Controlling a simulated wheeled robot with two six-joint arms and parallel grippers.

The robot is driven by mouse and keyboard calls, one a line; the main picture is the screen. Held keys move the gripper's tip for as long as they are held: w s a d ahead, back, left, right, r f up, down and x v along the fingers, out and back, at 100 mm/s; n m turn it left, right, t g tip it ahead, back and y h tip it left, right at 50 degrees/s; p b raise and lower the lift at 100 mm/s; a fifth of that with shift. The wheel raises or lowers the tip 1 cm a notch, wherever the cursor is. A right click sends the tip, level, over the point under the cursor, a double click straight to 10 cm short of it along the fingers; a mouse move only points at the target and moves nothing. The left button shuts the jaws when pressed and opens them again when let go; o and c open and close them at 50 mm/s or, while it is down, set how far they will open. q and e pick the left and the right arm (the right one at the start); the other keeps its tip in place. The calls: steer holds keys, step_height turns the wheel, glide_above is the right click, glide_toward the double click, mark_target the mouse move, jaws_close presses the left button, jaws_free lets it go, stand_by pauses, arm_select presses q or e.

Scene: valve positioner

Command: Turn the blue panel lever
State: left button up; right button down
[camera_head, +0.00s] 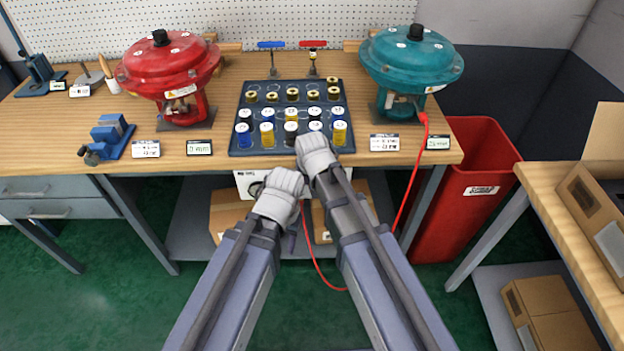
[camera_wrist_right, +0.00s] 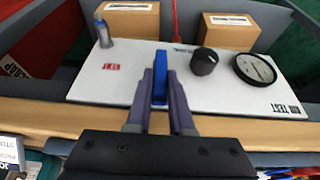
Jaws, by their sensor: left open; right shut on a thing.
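The blue panel lever (camera_wrist_right: 160,76) stands out from a white panel (camera_wrist_right: 112,87) in the right wrist view. My right gripper (camera_wrist_right: 160,88) has its two grey fingers on either side of the lever and is shut on it. In the head view the panel (camera_head: 245,181) shows only in part below the bench's front edge, and my arms hide the lever and the right gripper's fingers. My left gripper (camera_head: 291,241) is open, below the bench edge, left of my right arm; its fingers show only partly.
The panel also carries a black knob (camera_wrist_right: 204,61), a round gauge (camera_wrist_right: 255,69) and a grey cylindrical fitting (camera_wrist_right: 103,32). The wooden bench (camera_head: 225,175) overhangs it. A red bin (camera_head: 470,190) stands to the right. A red hose (camera_head: 405,195) hangs near my right arm.

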steer(key=shift+s, duration=0.15)
steer(key=c, duration=0.8)
jaws_free()
steer(key=shift+r, duration=0.1)
steer(key=p+v, duration=0.7)
steer(key=shift+r, duration=0.25)
steer(key=shift+s, duration=0.1)
